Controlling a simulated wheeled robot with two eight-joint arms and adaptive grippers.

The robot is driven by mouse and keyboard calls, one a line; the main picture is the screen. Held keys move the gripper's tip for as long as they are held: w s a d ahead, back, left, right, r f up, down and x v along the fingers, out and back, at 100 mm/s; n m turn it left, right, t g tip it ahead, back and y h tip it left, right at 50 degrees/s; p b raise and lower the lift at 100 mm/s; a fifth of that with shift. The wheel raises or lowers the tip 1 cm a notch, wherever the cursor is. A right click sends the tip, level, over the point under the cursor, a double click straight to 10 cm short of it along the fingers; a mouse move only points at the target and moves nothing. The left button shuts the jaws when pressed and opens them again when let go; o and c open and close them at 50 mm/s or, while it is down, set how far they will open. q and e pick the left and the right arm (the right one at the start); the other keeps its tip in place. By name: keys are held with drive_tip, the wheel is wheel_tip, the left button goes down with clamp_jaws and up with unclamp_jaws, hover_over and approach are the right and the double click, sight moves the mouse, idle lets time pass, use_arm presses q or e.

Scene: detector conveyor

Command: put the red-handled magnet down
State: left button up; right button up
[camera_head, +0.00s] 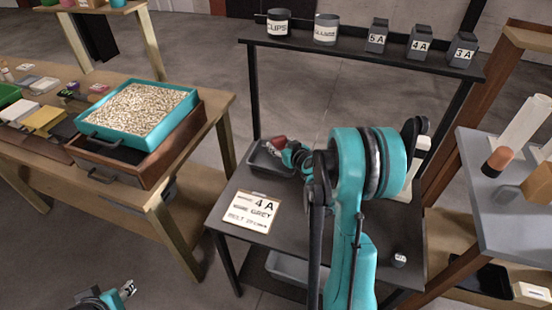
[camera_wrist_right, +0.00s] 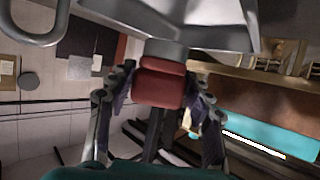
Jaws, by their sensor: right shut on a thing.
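The red-handled magnet shows in the head view as a red handle (camera_head: 278,141) at the grey tray (camera_head: 257,160) on the dark table. In the right wrist view its red handle (camera_wrist_right: 160,85) sits between my fingers, with a grey round head (camera_wrist_right: 166,50) beyond it, close to a grey metal surface. My right gripper (camera_head: 286,148) is shut on the handle. Whether the magnet touches the tray I cannot tell. My left gripper (camera_head: 118,294) is partly in view at the bottom left, away from the table; its fingers are unclear.
A card (camera_head: 250,211) reading 4A and GREY lies on the table's front left. A rear shelf (camera_head: 350,49) holds two labelled pots and blocks marked 5A, 4A and 3A. A teal tray (camera_head: 90,129) of pale grains stands on the left bench. My right arm hides the table's middle.

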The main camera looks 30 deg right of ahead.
drive_tip(key=shift+w+a+f, duration=0.4)
drive_tip(key=shift+w+a, duration=0.05)
drive_tip(key=shift+a, duration=0.1)
wheel_tip(320, 180, down, 4)
drive_tip(key=b, duration=0.2)
drive_tip(key=shift+f+b, duration=0.1)
drive_tip(key=shift+b, duration=0.2)
drive_tip(key=o, duration=1.4)
